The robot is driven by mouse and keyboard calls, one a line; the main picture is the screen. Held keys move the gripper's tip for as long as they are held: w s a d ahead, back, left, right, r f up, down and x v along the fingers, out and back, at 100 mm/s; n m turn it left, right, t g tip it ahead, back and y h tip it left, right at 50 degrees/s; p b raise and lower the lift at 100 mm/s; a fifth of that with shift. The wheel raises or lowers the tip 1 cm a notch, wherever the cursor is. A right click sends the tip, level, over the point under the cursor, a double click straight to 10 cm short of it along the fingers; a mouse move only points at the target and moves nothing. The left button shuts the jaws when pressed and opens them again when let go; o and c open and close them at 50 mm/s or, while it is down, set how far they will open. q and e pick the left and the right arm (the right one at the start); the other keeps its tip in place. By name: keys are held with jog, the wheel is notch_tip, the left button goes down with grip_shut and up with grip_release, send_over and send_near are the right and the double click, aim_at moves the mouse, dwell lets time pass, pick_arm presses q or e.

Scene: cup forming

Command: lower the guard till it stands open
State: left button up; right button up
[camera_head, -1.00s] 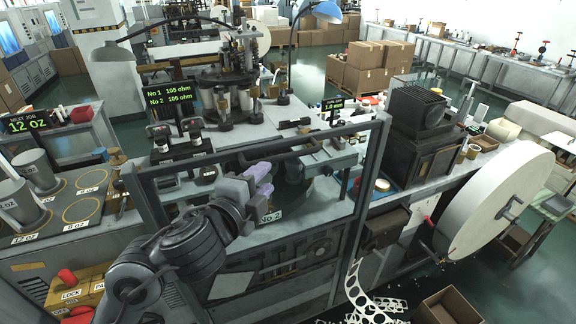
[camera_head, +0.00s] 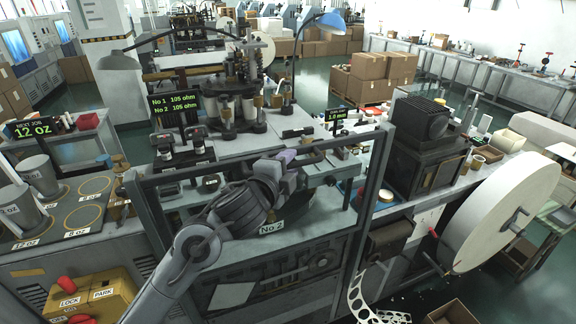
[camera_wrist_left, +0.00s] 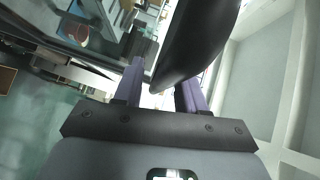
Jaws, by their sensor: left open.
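The guard (camera_head: 375,180) looks like a grey rectangular frame across the front of the middle machine, with a top rail and two side posts. A dark bar, which may be its handle, runs along near the top rail. My left gripper (camera_head: 287,158) is at the upper middle of the frame, close to this bar. It is open, its purple fingertips pointing away from me. In the left wrist view a large dark rounded part (camera_wrist_left: 195,45) lies just beyond and between the two fingers; I cannot tell whether they touch it. My right gripper is in neither view.
A yellow lock box (camera_head: 95,297) sits below. A dark motor-like unit (camera_head: 425,135) and a big white reel (camera_head: 500,215) stand at right.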

pick_arm(q)
grip_shut()
dwell(0.4)
jog(key=b, duration=1.2)
send_near(288, 226)
jog(key=w+d+r, duration=0.4)
notch_tip(288, 226, down, 19)
jog(key=b, duration=0.8)
jog(key=shift+w+r, duration=0.2)
jog(key=shift+r, duration=0.05)
grip_release()
jog(key=shift+r, duration=0.1)
